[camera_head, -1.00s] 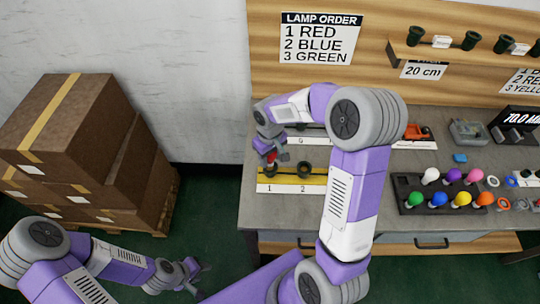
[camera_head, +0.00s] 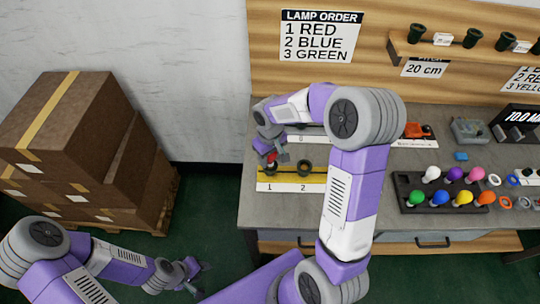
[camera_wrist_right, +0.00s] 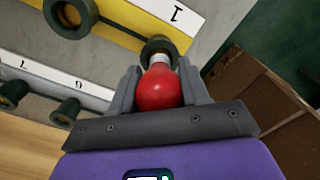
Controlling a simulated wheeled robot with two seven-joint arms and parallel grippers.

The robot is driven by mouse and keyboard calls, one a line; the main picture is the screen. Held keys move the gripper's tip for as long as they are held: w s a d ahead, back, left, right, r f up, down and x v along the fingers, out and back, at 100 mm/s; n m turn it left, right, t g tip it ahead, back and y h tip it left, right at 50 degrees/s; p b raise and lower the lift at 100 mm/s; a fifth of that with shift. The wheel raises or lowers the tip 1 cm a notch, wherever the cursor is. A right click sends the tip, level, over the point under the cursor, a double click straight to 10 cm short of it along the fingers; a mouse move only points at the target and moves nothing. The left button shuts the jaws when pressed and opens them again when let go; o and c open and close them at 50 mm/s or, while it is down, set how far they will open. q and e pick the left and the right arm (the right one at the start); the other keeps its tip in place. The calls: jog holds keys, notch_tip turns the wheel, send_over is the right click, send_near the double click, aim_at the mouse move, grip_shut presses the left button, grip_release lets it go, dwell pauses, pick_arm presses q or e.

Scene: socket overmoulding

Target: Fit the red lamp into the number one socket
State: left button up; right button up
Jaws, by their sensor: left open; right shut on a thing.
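The red lamp (camera_wrist_right: 160,88) is held between the fingers of my right gripper (camera_wrist_right: 158,74), its pale metal base pointing away from the wrist. Beyond the base, the number one socket (camera_wrist_right: 158,46), a dark green ring, lies close in line with it beside the printed "1". I cannot tell whether the base has entered the ring. In the head view my right gripper (camera_head: 272,157) is over the left end of the yellow-and-white socket strip (camera_head: 318,187). My left gripper (camera_head: 194,270) is open and empty, low and away from the bench.
The number two socket (camera_head: 305,168) is right of the first. Another socket strip (camera_head: 316,139) lies behind. A dark tray (camera_head: 408,208) of coloured lamps stands at the right. Cardboard boxes (camera_head: 70,140) are stacked left of the bench.

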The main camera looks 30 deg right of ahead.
jog(key=shift+f+b, duration=0.5)
jog(key=shift+f, duration=0.2)
jog(key=o, duration=1.1)
notch_tip(320, 180, up, 8)
jog(key=shift+f+p, duration=0.15)
jog(key=shift+p, duration=0.95)
